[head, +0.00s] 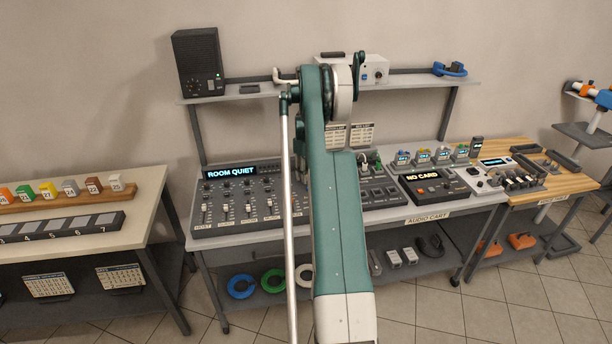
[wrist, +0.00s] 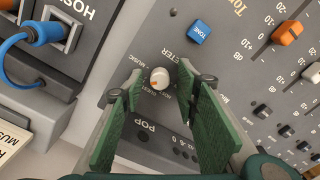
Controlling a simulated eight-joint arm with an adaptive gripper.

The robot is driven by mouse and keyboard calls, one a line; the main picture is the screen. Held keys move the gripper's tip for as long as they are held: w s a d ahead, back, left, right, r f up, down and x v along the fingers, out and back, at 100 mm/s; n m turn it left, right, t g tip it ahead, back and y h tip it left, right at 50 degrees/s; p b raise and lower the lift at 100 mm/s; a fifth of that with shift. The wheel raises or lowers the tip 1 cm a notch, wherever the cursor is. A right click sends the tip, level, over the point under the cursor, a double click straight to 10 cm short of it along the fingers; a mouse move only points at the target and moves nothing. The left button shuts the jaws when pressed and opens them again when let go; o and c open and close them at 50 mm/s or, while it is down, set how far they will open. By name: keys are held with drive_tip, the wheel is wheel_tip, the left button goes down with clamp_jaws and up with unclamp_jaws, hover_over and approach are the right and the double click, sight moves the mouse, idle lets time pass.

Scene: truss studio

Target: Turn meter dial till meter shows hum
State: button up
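The meter dial (wrist: 160,78) is a small white knob with an orange mark, on a grey panel in the wrist view. "METER" and "MUSIC" are printed around it; the other labels are too small to read surely. My gripper (wrist: 160,82) is open, its green fingers on either side of the dial with gaps visible. I cannot tell how high the fingertips are above the panel. In the head view my arm hides the gripper and the dial. A display (head: 230,172) on the mixing desk (head: 235,205) reads "ROOM QUIET".
A recorder (head: 437,187) reading "NO CARD" stands farther right on the cart. A shelf (head: 225,96) runs behind.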

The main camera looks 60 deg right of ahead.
drive_tip(key=c, duration=0.9)
drive_tip(key=shift+m, duration=0.5)
drive_tip(key=m+b, duration=0.1)
drive_tip(key=m, duration=0.1)
drive_tip(key=shift+m+b, duration=0.35)
drive_tip(key=shift+m, duration=0.05)
drive_tip(key=m+b, duration=0.1)
drive_tip(key=m, duration=0.4)
drive_tip(key=o, duration=0.9)
